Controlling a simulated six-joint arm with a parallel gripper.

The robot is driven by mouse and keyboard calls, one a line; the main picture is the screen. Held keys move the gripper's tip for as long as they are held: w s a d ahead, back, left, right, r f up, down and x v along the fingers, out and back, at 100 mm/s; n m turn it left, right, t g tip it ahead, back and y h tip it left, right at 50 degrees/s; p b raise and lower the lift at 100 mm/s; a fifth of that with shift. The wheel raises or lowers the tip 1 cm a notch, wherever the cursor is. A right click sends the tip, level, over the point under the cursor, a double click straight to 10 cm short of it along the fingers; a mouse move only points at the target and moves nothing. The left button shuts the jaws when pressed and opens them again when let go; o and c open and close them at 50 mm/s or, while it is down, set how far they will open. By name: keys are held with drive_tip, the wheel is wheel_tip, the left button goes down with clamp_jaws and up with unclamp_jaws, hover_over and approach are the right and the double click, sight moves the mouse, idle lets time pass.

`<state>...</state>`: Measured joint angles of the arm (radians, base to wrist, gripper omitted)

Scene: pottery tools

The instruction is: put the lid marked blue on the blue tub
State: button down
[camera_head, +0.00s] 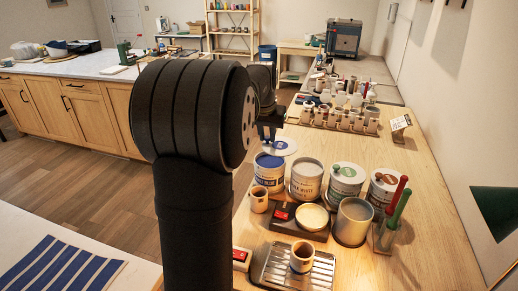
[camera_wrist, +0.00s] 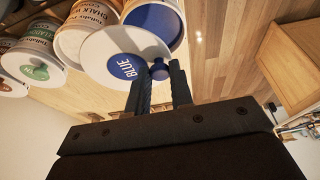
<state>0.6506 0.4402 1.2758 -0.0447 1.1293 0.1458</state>
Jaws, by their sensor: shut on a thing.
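The lid marked blue is a pale disc (camera_head: 281,147) with a round blue label; in the wrist view (camera_wrist: 100,50) the label reads BLUE. My gripper (camera_head: 267,131) is shut on the lid's small blue knob (camera_wrist: 159,71), which shows between its fingertips in the wrist view (camera_wrist: 162,76). The lid hangs beyond and a little above the blue tub (camera_head: 267,175) in the head view, apart to its upper right.
A chalk white tub (camera_head: 306,180), a tub with a green-marked lid (camera_head: 346,180) and a brown-marked tub (camera_head: 383,185) stand to the right. A small cup (camera_head: 259,199) and a grey cylinder (camera_head: 352,222) stand in front. Racked small pots (camera_head: 340,118) stand behind.

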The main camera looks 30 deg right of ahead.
drive_tip(key=w+a+f, duration=0.1)
drive_tip(key=w+f, duration=0.2)
drive_tip(key=f, duration=0.3)
drive_tip(key=shift+a, duration=0.25)
drive_tip(key=shift+w+f, duration=0.1)
drive_tip(key=c, duration=1.3)
unclamp_jaws()
drive_tip(key=shift+f, duration=0.1)
drive_tip(key=v, duration=1.2)
